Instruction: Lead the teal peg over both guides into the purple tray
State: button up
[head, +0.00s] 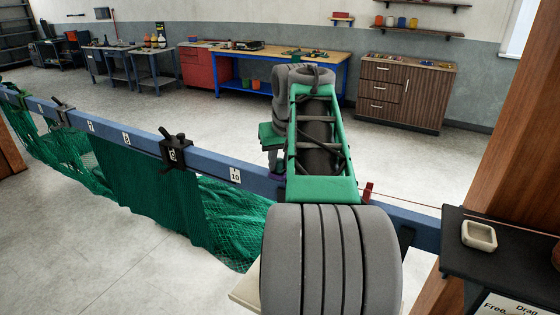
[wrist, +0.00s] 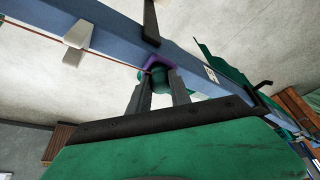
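My gripper (wrist: 160,84) points at the blue beam in the wrist view, with the teal peg (wrist: 160,78) between its fingers. The fingers appear closed on the peg. The purple tray (wrist: 152,61) shows right behind the peg, at the beam; I cannot tell whether the peg touches its floor. A thin red line runs left from the peg. In the head view my gripper (head: 276,164) is over a small purple patch of the tray (head: 278,176), and the peg is hidden. A red guide (head: 368,191) stands on the beam right of my arm. The other guide is not clearly seen.
The blue beam (head: 215,165) crosses the head view, with numbered tags, black clamps (head: 176,152) and hanging green nets (head: 150,195). A dark shelf (head: 505,262) with a cream dish (head: 479,235) is at right by a wooden post. My arm hides the middle.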

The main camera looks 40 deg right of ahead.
jog(key=o, duration=0.5)
jog(key=shift+c, duration=0.2)
jog(key=p+v, duration=0.2)
jog(key=v, duration=0.6)
jog(key=shift+a+f, duration=0.1)
jog(key=w+a+f+n+y, duration=0.15)
jog(key=a+f, duration=0.25)
jog(key=a, duration=0.8)
jog(key=s+a+f+n, duration=0.1)
jog(key=s+a+f, duration=0.3)
jog(key=a+f, duration=0.3)
jog(key=s+a+f+n, duration=0.2)
jog(key=s+a+f, duration=0.1)
jog(key=a+f, duration=0.5)
jog(key=shift+s+a+f, duration=0.15)
jog(key=shift+s+a, duration=0.25)
jog(key=shift+a, duration=0.7)
